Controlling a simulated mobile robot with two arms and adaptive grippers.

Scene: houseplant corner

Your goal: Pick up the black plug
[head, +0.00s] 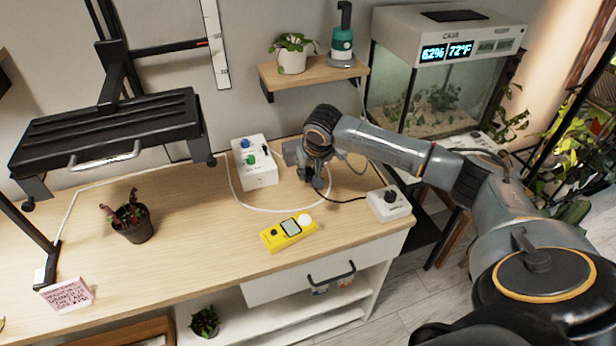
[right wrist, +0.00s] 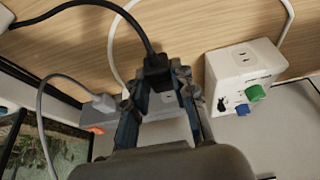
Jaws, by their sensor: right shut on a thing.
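The black plug (right wrist: 156,66) shows in the right wrist view between the two fingers of my right gripper (right wrist: 157,84), which is shut on it. A black cord (right wrist: 120,6) runs from the plug to the upper left. In the head view my right gripper (head: 313,180) is low over the wooden desk, right of the white outlet box (head: 258,174), and hides the plug. A pale outlet strip (right wrist: 172,105) shows behind the fingers; I cannot tell whether the plug touches it. My left gripper is not in view.
A white box with a dark dial (head: 389,205) sits right of the gripper. A yellow meter (head: 288,232) lies in front. A grey plug (right wrist: 103,103) is beside the fingers. A potted plant (head: 131,222) stands left; the desk between is clear. A glass terrarium (head: 438,95) stands behind.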

